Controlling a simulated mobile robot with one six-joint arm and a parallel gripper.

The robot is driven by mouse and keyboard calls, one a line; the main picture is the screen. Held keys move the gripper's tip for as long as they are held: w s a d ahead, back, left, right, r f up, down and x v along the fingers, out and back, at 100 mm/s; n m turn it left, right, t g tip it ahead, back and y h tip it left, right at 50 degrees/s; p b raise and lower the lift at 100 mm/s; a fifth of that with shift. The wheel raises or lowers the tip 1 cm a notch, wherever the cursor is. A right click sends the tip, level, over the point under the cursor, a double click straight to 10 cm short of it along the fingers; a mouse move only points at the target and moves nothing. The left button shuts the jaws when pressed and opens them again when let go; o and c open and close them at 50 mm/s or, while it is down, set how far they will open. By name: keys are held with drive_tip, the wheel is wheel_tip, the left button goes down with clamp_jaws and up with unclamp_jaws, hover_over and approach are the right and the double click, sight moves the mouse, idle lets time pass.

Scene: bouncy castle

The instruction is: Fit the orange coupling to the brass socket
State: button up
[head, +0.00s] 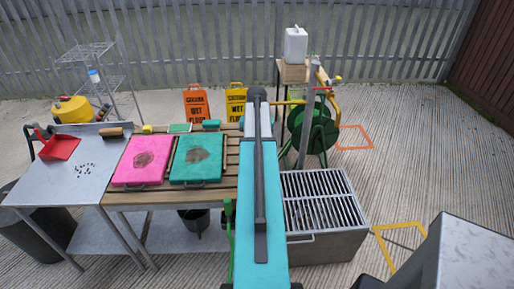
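A grey post (306,125) stands behind the drain-grate bin, with small red and yellow fittings (322,86) near its top. A green reel (311,129) with a yellow hose (330,92) is beside the post. The orange coupling and the brass socket are too small to tell apart among these fittings. I cannot tell whether they touch. My teal and dark grey arm reaches up the middle of the picture and hides part of the bench. My gripper cannot be made out.
A wooden bench (170,198) holds a pink pad (128,172) and a green pad (185,176). A metal table (50,187) stands left, a grated grey bin (345,243) right of my arm. Wet-floor signs (195,104) stand behind. Concrete at right is mostly clear.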

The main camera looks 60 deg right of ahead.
drive_tip(key=shift+f+b, duration=0.4)
drive_tip(key=shift+f, duration=0.45)
idle(1.1)
drive_tip(key=o, duration=1.1)
drive_tip(key=shift+c, duration=0.2)
drive_tip(key=shift+r, duration=0.1)
drive_tip(key=shift+r+b, duration=1.85)
drive_tip(key=shift+r, duration=4.95)
